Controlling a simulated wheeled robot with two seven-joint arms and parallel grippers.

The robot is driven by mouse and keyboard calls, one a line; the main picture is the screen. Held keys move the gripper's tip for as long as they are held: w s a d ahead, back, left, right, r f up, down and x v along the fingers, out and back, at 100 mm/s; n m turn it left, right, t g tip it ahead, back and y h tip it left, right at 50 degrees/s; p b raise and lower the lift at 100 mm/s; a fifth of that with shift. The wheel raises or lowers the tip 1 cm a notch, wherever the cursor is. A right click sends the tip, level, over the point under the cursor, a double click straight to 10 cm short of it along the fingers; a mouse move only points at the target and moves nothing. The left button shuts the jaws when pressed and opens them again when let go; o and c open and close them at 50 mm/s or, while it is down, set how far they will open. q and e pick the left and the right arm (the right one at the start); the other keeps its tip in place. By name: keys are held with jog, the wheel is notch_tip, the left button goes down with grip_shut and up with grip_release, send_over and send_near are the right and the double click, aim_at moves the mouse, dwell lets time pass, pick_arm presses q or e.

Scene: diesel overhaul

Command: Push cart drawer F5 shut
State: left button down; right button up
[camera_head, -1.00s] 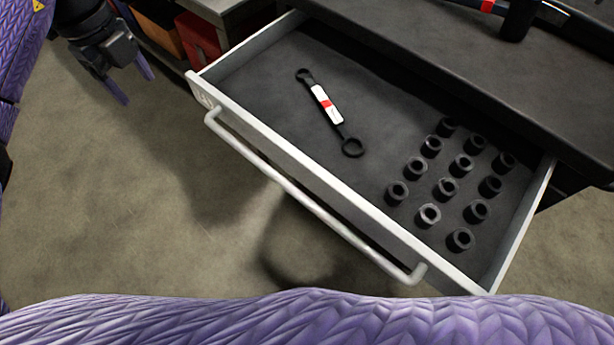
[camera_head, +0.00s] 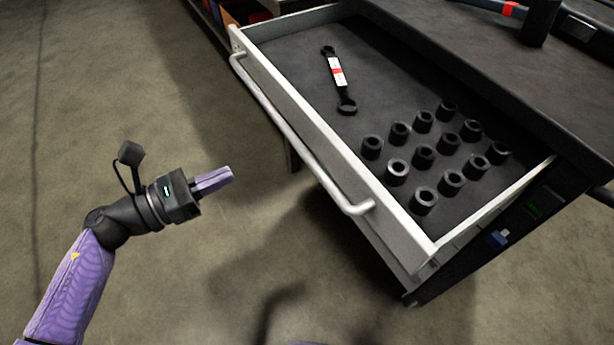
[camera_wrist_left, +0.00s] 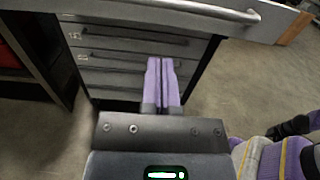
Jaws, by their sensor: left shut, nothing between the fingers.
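An open cart drawer (camera_head: 330,155) with a pale front and a long bar handle (camera_head: 290,135) sticks out of the dark cart; I cannot read its label. It holds a dark double-ended wrench with a white and red band (camera_head: 338,75) and several black sockets (camera_head: 424,157). My left gripper (camera_head: 231,173) is shut and empty, over the floor in front of the drawer, apart from the handle. In the left wrist view, its closed purple fingers (camera_wrist_left: 161,62) point towards the cart, below the open drawer's front and handle (camera_wrist_left: 215,10). My right gripper is out of view.
The cart's top (camera_head: 470,60) carries a dark upright cylinder (camera_head: 540,22). Lower closed drawers (camera_wrist_left: 125,58) show under the open one in the left wrist view. A shelf with red and orange things stands at the back. The floor (camera_head: 120,90) before the drawer is clear.

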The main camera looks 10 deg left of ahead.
pick_arm(q)
send_near(310, 137)
jog(key=x, duration=0.6)
jog(key=shift+w+d, duration=0.45)
jog(key=shift+d, duration=0.1)
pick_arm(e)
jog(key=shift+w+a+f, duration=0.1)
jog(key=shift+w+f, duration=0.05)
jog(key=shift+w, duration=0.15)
pick_arm(q)
jog(key=shift+d, duration=0.1)
